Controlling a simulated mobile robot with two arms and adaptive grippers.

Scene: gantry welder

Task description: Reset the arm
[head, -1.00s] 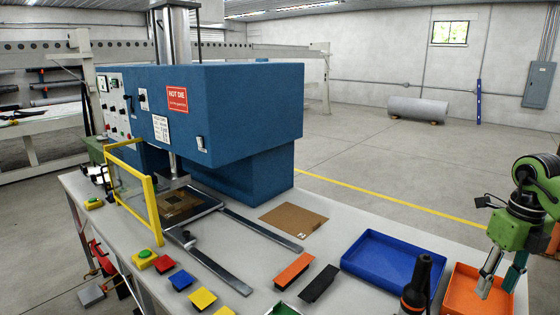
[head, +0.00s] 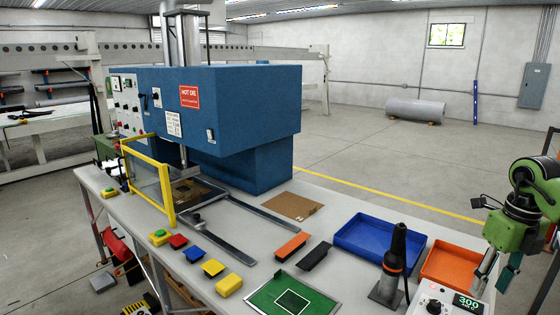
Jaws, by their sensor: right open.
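My right gripper (head: 496,270) is at the right edge of the head view, attached to a green and black arm. Its fingers point down and stand apart, with nothing seen between them. It is at the right side of the orange tray (head: 452,264), above the table's right end. The fingertips are partly hidden behind a white control box with a display (head: 450,299). My left gripper is not in view.
A blue hot-die press (head: 220,110) with a yellow guard (head: 163,190) stands on the table. A blue tray (head: 378,244), a black-handled tool in a stand (head: 393,265), a green board (head: 290,296) and coloured blocks lie in front.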

